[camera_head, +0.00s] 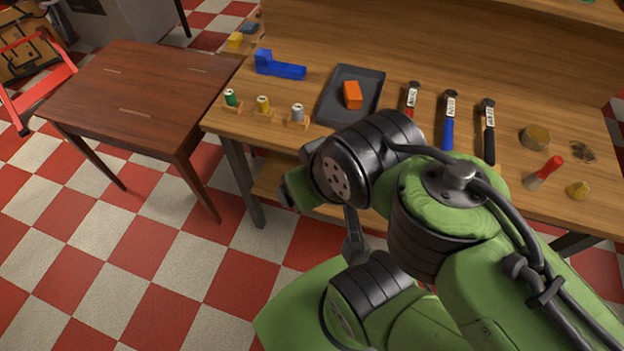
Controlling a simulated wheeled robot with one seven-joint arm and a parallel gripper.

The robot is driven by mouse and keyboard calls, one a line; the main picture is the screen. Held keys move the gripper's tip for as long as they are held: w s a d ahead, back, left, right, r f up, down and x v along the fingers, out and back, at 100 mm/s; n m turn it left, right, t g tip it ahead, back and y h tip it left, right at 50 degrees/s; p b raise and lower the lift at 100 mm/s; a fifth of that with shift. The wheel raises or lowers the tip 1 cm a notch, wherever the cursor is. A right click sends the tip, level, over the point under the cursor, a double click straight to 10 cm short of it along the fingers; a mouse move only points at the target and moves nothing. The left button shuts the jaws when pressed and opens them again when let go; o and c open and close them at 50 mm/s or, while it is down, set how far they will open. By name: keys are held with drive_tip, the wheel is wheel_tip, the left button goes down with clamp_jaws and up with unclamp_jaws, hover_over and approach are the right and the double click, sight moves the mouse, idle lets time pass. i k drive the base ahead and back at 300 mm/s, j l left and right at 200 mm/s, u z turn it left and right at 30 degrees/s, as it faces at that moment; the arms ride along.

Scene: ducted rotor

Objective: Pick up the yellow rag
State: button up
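Another small yellow thing (235,40) sits at the bench's far left, looking more like a block. My green and black arm is folded in front of the bench, well left of the yellow lump. My gripper is mostly hidden behind my own arm links, and its fingers cannot be made out clearly.
The red-handled tool (544,172), a round tin (535,138) and a dark tangled bit (583,151) are near the yellow lump. Several hammer-like tools, a dark tray (331,108) with an orange block (352,95), spools and a blue tool (280,66) lie further left. A bare brown table (150,90) stands left.

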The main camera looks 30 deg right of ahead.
sight(578, 190)
drive_tip(key=z, duration=3.2)
